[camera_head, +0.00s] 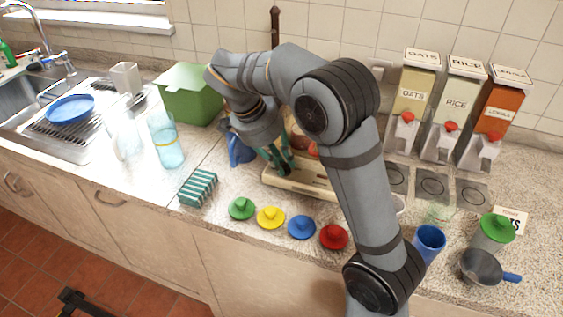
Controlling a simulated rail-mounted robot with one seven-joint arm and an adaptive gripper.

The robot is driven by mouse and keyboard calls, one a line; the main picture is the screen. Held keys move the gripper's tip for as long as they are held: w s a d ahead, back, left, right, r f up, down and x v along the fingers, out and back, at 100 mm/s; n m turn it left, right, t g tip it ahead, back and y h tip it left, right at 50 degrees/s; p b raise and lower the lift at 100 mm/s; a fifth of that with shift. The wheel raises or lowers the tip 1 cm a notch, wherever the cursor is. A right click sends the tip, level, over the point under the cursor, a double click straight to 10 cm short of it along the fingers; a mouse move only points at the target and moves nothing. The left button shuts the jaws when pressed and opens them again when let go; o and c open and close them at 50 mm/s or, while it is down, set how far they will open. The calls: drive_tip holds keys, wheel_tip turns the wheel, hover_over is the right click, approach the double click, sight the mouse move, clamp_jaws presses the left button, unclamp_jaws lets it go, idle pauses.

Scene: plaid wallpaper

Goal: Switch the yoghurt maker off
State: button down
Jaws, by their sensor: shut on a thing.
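The yoghurt maker appears to be the low cream-coloured appliance (300,187) on the counter, in the middle of the camera_head view. My arm hides its right part and some of what stands in it. My gripper (285,168) points down at its left part, with dark fingertips low over or against it. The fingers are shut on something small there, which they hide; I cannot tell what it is. The appliance's switch and its setting cannot be made out.
Green, yellow, blue and red lids (271,217) lie in front. A striped sponge (198,187), a blue-tinted jug (166,140) and a green box (190,95) stand left. Dispensers (461,115), a blue cup (429,241) and a pan (481,267) are right.

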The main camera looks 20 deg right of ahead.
drive_tip(key=n+b, duration=0.1)
drive_tip(key=n+t+b, duration=0.1)
drive_tip(key=b, duration=0.1)
drive_tip(key=shift+s+d+f+n, duration=0.1)
drive_tip(key=shift+d+f+n, duration=0.2)
drive_tip(key=shift+d+n, duration=0.1)
drive_tip(key=n+t+b, duration=0.1)
drive_tip(key=n+b, duration=0.1)
drive_tip(key=shift+r+n+y, duration=0.1)
drive_tip(key=shift+n+y, duration=0.3)
drive_tip(key=n, duration=0.1)
drive_tip(key=n+y+b, duration=0.1)
drive_tip(key=n, duration=0.1)
drive_tip(key=n+t+b, duration=0.1)
drive_tip(key=n, duration=0.1)
drive_tip(key=shift+d+r+y, duration=0.15)
drive_tip(key=shift+d+y, duration=0.1)
drive_tip(key=shift+y, duration=0.05)
drive_tip(key=shift+n, duration=0.4)
drive_tip(key=shift+r, duration=0.1)
drive_tip(key=c, duration=1.7)
unclamp_jaws()
drive_tip(key=shift+c, duration=0.2)
drive_tip(key=shift+o, duration=0.5)
drive_tip(key=shift+a, duration=0.15)
